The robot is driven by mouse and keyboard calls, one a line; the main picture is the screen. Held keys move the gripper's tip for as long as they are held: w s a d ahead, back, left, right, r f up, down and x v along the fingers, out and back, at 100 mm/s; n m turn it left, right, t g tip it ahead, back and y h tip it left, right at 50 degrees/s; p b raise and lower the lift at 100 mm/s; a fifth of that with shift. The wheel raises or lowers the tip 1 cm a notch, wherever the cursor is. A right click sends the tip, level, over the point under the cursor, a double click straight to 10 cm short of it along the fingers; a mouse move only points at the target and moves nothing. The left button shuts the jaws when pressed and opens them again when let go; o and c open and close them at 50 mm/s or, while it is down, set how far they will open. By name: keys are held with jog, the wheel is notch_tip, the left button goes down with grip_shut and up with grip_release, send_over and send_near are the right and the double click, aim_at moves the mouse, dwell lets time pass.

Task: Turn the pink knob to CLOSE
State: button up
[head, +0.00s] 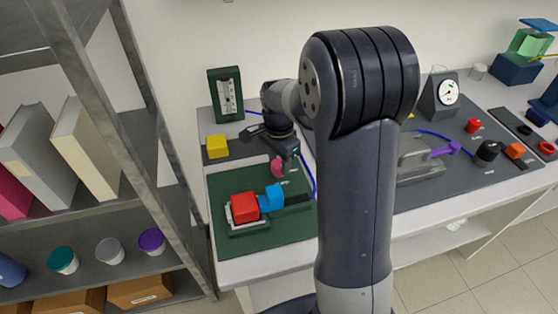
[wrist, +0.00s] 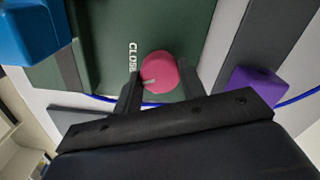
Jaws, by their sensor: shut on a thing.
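The pink knob (wrist: 161,71) is round and sits on the green panel (wrist: 103,45), with a pale pointer mark on its face. The word CLOSE is printed on the panel just left of it in the wrist view. My gripper (wrist: 160,82) has one finger on each side of the knob and is shut on it. In the head view the knob (head: 277,168) shows below my gripper (head: 285,153). Where the pointer stands relative to CLOSE is hard to tell, and other labels by the knob are too small or hidden.
A red block (head: 244,207) and a blue block (head: 271,197) sit on the green panel near the knob. A yellow block (head: 217,146) is at the back left. A purple part (wrist: 256,86) and a blue cable (head: 313,178) lie close by. Shelves (head: 170,150) stand at left.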

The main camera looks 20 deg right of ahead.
aim_at(279, 163)
jog(key=m, duration=0.4)
jog(key=shift+m, duration=0.3)
dwell(0.5)
jog(key=o, duration=1)
notch_tip(279, 163, up, 11)
jog(key=shift+f+b, duration=0.1)
jog(key=shift+b, duration=0.2)
jog(key=shift+f, duration=0.15)
notch_tip(279, 163, down, 11)
jog(key=shift+r, duration=0.25)
